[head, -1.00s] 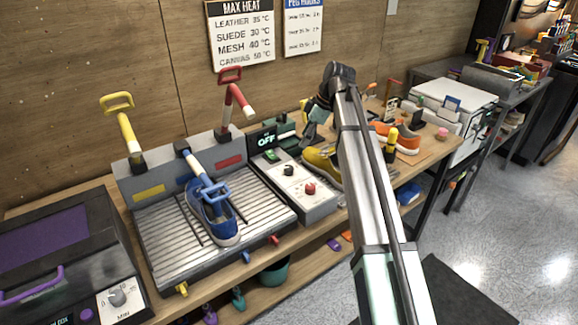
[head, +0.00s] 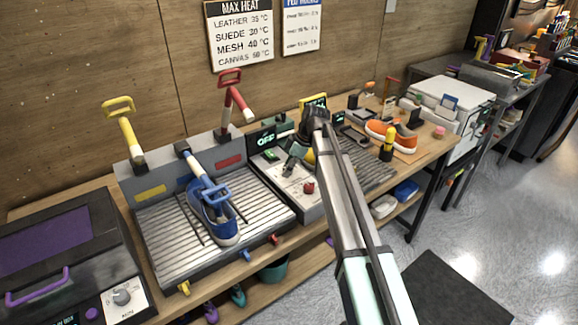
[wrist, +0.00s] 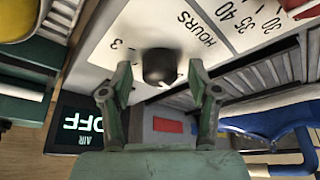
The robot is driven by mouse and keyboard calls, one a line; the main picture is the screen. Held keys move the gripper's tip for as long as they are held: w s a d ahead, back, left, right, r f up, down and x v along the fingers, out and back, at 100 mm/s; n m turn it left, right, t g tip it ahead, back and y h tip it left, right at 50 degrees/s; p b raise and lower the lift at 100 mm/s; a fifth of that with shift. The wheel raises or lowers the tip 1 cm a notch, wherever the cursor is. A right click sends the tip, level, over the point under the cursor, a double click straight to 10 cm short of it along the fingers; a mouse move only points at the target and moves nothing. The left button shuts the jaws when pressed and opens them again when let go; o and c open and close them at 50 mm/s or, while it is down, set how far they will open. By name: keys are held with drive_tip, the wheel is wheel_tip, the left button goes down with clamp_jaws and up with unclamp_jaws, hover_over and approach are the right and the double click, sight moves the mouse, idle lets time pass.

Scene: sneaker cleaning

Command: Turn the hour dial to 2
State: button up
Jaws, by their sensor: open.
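The hour dial (wrist: 160,66) is a black round knob on a white panel (wrist: 120,22) marked HOURS, with a 3 printed to its left in the wrist view. A small white mark shows at the knob's lower edge. My gripper (wrist: 160,76) is open, with one green finger on each side of the dial; I cannot tell whether either finger touches it. In the head view my gripper (head: 294,160) is over the control panel and hides the black dial. A red knob (head: 309,188) on the same panel is uncovered.
A display reading OFF (head: 266,140) stands behind the panel. To the left is a ribbed tray (head: 165,235) with a blue sneaker (head: 222,228) and upright yellow and red handles.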

drive_tip(key=c, duration=1.2)
drive_tip(key=shift+o, duration=0.2)
drive_tip(key=shift+m, duration=0.4)
drive_tip(key=m, duration=0.1)
drive_tip(key=m+t+b, duration=0.1)
drive_tip(key=m, duration=0.1)
drive_tip(key=shift+s+m+t, duration=0.2)
drive_tip(key=shift+m+t, duration=0.1)
drive_tip(key=m+t, duration=0.1)
drive_tip(key=m, duration=0.1)
drive_tip(key=m+h, duration=0.1)
drive_tip(key=m, duration=0.2)
drive_tip(key=shift+a+t+h, duration=0.1)
drive_tip(key=shift+t+h, duration=0.2)
drive_tip(key=shift+t, duration=0.1)
drive_tip(key=m+h, duration=0.1)
drive_tip(key=m, duration=0.2)
drive_tip(key=m+h, duration=0.1)
drive_tip(key=m, duration=0.2)
drive_tip(key=shift+a+t, duration=0.1)
drive_tip(key=shift+t, duration=0.2)
drive_tip(key=shift+m+h, duration=0.9)
drive_tip(key=shift+m, duration=1.3)
